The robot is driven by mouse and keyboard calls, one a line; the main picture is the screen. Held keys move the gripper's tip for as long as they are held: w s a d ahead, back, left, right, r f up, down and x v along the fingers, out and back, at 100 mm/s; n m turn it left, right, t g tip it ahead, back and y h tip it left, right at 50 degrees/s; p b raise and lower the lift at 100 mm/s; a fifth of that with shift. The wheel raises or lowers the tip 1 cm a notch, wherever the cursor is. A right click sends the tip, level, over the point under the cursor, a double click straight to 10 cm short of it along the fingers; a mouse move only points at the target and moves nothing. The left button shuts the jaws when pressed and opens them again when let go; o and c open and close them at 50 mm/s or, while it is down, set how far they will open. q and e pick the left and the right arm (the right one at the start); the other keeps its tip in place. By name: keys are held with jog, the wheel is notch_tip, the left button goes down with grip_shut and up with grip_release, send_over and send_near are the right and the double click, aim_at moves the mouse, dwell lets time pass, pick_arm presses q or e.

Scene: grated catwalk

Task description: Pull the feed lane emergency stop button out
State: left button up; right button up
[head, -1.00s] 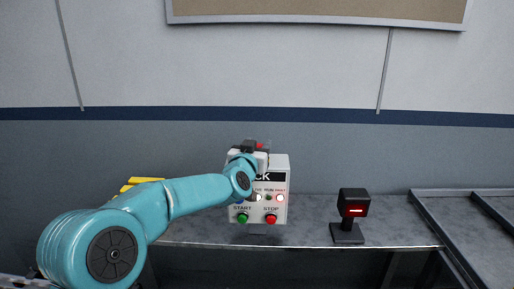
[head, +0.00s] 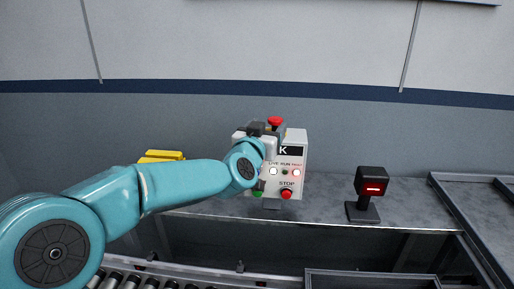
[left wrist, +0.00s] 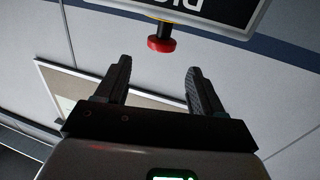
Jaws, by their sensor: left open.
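The red emergency stop button (head: 276,121) sits on top of the white control box (head: 299,162), which stands on the grey bench. In the left wrist view the red button (left wrist: 160,44) shows on a dark stem, beyond the fingertips and between their lines. My left gripper (left wrist: 158,78) is open and empty, its two dark fingers apart from the button. In the head view my left gripper (head: 262,128) is at the box's upper left, partly hidden by my own wrist. My right gripper is not in view.
The box front has a red STOP button (head: 286,194) and lit lamps. A black scanner (head: 371,181) with a red light stands to the right on the bench (head: 325,208). Yellow items (head: 163,156) lie to the left. A roller conveyor (head: 135,281) runs in front.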

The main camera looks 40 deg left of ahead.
pick_arm(q)
jog(key=v, duration=0.8)
jog(key=shift+s+b, duration=0.35)
jog(key=shift+d, duration=0.1)
jog(key=shift+r, duration=0.1)
